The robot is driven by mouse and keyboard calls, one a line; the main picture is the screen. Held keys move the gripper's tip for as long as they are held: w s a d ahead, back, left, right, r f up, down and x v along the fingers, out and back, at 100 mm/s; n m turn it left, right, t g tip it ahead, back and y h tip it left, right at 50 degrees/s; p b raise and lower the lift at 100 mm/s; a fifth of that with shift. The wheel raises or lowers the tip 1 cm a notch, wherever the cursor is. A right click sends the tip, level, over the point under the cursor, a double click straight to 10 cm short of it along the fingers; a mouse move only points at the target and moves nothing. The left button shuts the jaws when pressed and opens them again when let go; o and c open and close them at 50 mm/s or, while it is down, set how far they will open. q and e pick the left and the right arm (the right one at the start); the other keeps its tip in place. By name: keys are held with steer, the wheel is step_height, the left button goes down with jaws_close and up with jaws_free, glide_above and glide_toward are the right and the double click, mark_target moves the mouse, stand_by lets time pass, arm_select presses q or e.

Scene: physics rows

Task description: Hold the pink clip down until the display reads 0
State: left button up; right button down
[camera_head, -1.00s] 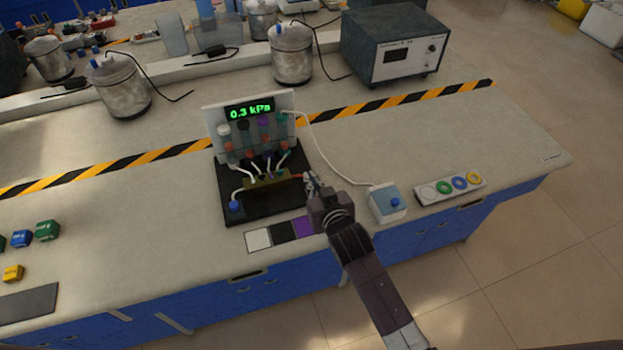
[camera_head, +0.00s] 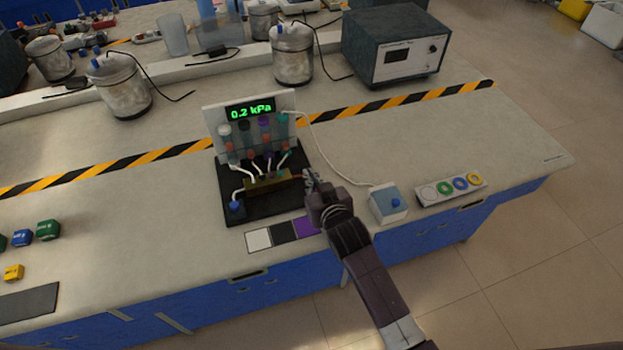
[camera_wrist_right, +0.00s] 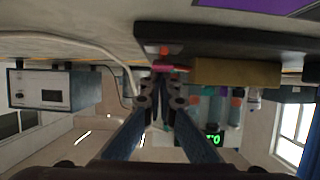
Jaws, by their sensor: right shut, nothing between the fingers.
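The display (camera_head: 250,110) on the upright white panel reads 0.2 kPa in green. The panel stands on a black base (camera_head: 232,180) with a brass-coloured block (camera_head: 268,182) and several tubes in front. The pink clip (camera_wrist_right: 162,68) shows in the wrist view, at the end of the block beside a red piece. My right gripper (camera_head: 311,178) is shut and empty. Its fingertips (camera_wrist_right: 161,88) are right at the clip; whether they press on it I cannot tell. In the head view the fingertips mostly hide the clip. My left gripper is not in view.
A strip with coloured rings (camera_head: 450,188) lies farther right. White, black and purple squares (camera_head: 283,232) lie in front. A metal canister (camera_head: 291,55) stands behind.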

steer(key=shift+r, duration=0.2)
steer(key=shift+w+r, duration=0.1)
steer(key=shift+r, duration=0.1)
step_height(320, 180, up, 4)
steer(key=p, duration=0.4)
steer(key=shift+w+r+p, duration=0.1)
steer(key=shift+p, duration=0.25)
steer(key=shift+s+d+b, duration=0.15)
steer(key=shift+s+b, duration=0.35)
steer(key=shift+s, duration=0.4)
steer(key=b+v, duration=0.1)
steer(key=v, duration=0.7)
steer(key=shift+d+f, duration=0.1)
steer(key=shift+f, duration=0.15)
